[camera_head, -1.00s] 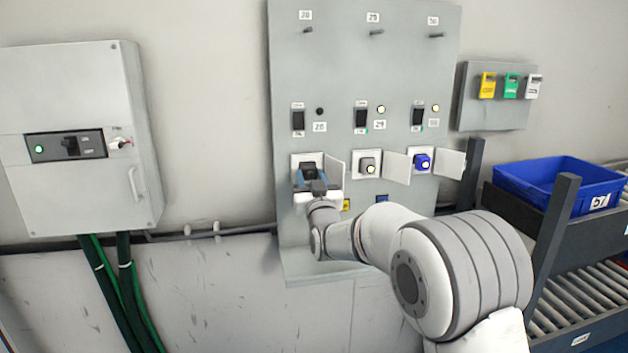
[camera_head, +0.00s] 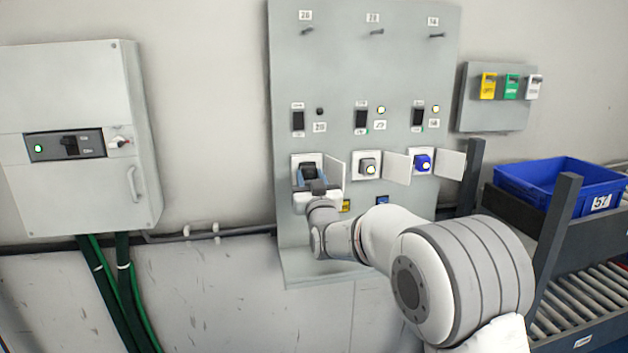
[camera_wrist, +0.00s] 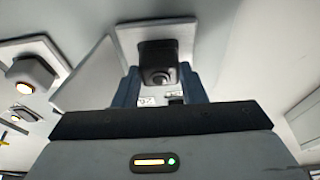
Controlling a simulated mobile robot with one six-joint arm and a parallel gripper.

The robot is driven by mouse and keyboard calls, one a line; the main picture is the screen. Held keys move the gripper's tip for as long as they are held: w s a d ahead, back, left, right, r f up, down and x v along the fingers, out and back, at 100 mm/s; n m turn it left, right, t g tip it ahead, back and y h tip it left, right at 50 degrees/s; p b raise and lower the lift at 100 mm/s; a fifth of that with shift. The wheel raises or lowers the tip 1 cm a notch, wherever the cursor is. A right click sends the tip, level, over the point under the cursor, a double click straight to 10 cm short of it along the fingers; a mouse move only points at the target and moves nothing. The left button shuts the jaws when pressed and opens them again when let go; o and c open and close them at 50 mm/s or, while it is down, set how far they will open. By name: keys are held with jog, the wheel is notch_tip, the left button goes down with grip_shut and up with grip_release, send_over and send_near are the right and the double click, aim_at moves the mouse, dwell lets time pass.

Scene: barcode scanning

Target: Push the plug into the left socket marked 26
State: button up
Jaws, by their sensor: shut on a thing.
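The grey socket panel (camera_head: 340,245) stands on the wall, with three sockets in a row. The left socket (camera_head: 298,160) has its white cover swung open to the right. My gripper (camera_head: 310,178) is right in front of it, shut on a dark plug (camera_head: 309,169). In the wrist view the black plug (camera_wrist: 158,62) sits between the blue-grey fingers of my gripper (camera_wrist: 160,88), up against the white socket plate (camera_wrist: 180,32). How deep the plug sits is hidden. The indicator lamp (camera_head: 320,111) above the left socket is dark.
A grey box (camera_head: 75,140) is at left. A small board with coloured tags (camera_head: 500,95) and a blue crate (camera_head: 560,180) on a roller rack are at right.

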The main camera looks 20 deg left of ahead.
jog(key=shift+w+a, duration=0.1)
jog(key=shift+w, duration=0.1)
jog(key=o, duration=1)
jog(key=shift+s, duration=0.1)
jog(key=v, duration=0.7)
jog(key=shift+s+b, duration=0.2)
jog(key=shift+b, duration=0.15)
jog(key=shift+f, duration=0.1)
